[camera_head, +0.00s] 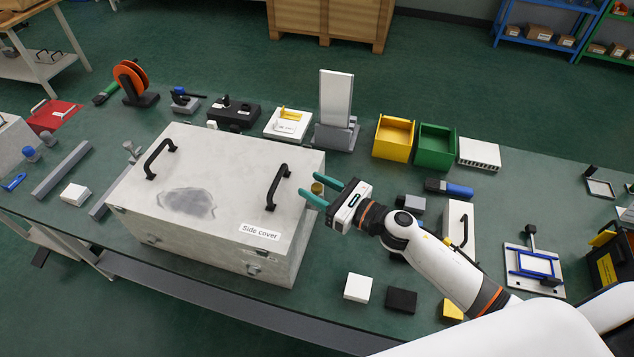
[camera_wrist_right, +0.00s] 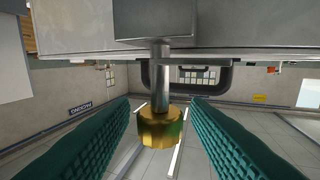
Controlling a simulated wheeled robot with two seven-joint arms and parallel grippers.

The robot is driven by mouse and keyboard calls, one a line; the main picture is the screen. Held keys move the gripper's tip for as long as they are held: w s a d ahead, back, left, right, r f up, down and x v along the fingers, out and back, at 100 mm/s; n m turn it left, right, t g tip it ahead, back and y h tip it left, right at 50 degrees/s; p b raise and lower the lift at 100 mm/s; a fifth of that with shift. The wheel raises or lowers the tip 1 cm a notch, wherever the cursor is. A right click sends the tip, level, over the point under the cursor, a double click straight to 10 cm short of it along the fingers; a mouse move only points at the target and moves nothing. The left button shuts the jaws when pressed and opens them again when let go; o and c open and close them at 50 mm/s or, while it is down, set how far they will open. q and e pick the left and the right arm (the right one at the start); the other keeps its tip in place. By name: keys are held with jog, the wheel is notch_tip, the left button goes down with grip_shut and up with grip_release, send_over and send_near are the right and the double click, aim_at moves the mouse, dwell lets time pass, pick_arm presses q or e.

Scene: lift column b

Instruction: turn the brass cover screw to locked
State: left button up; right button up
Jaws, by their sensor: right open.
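The brass cover screw (camera_head: 317,188) is a small gold-coloured knob at the right side of the grey box labelled "Side cover" (camera_head: 222,240). In the right wrist view the brass screw (camera_wrist_right: 160,130) sits on a grey shaft that comes out of a grey block. My right gripper (camera_head: 315,184) is open, with its green fingers pointing at the box's right side. In the right wrist view the fingers stand on either side of the knob, with a narrow gap visible at each side. No locked mark is legible. My left gripper is not in view.
Two black handles (camera_head: 277,187) (camera_head: 159,159) stand on the box top. A white block (camera_head: 357,288) and a black block (camera_head: 401,300) lie below the right gripper. A yellow bin (camera_head: 393,138) and a green bin (camera_head: 434,145) stand behind. Bare bench shows around them.

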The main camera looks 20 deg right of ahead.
jog(key=shift+w, duration=0.1)
grip_shut()
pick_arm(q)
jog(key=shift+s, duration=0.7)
pick_arm(e)
jog(key=shift+m+t+h, duration=0.3)
jog(key=shift+m, duration=0.1)
jog(key=m+t+h, duration=0.2)
jog(key=h, duration=0.2)
jog(key=shift+a+m, duration=0.1)
jog(key=shift+m, duration=0.3)
jog(key=m+t+h, duration=0.1)
jog(key=m+h, duration=0.1)
jog(key=h, duration=0.2)
jog(key=shift+m, duration=0.4)
jog(key=m+h+b, duration=0.1)
jog(key=m+h, duration=0.2)
jog(key=h, duration=0.2)
jog(key=shift+f+h, duration=0.1)
jog(key=shift+h, duration=0.3)
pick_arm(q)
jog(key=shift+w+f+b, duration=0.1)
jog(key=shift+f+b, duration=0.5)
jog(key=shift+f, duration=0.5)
pick_arm(e)
jog(key=shift+m+g+h, duration=1)
jog(key=shift+m+h, duration=1)
jog(key=shift+h, duration=0.7)
